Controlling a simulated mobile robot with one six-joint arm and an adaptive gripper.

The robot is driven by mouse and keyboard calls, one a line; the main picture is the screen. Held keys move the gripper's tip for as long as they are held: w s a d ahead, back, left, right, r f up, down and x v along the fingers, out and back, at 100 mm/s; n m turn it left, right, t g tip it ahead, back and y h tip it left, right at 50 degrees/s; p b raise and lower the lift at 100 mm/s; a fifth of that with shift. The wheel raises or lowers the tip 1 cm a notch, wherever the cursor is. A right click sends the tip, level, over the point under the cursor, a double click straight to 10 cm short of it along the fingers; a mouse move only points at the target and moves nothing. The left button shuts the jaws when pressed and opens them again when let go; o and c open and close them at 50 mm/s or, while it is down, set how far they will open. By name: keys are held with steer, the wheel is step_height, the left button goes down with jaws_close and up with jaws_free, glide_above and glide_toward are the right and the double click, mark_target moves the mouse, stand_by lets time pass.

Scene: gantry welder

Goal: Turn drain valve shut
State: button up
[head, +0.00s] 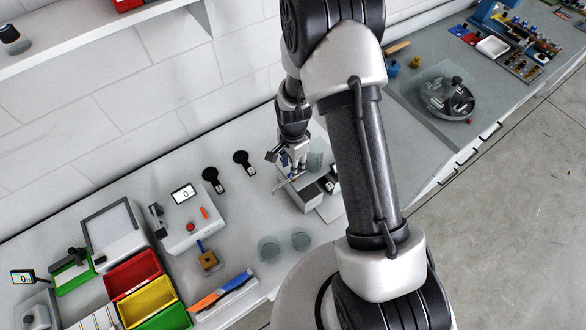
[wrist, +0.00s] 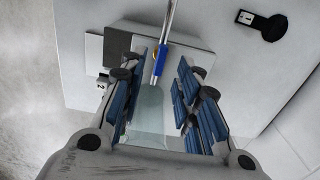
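A lever with a blue grip and a silver rod (wrist: 161,60), which looks like the drain valve's handle, shows in the wrist view just beyond my fingertips. A small brass-coloured part shows beside it. A clear glass vessel (wrist: 147,115) lies between my fingers in that view; whether they touch it is unclear. My gripper (wrist: 155,95) is open, its blue-padded fingers well apart on either side. In the head view my gripper (head: 290,168) is down at the grey apparatus (head: 305,196) on the bench, by the glass vessel (head: 315,155). The valve body is mostly hidden.
Two black round-headed items (head: 211,176) (head: 242,159) lie left of the apparatus. Two glass dishes (head: 269,249) (head: 302,239) stand near the bench's front edge. A white box with a red button (head: 188,222) and coloured bins (head: 150,300) are further left. A wall runs behind.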

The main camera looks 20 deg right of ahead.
steer(key=shift+f, duration=1.8)
steer(key=shift+c, duration=0.5)
jaws_close()
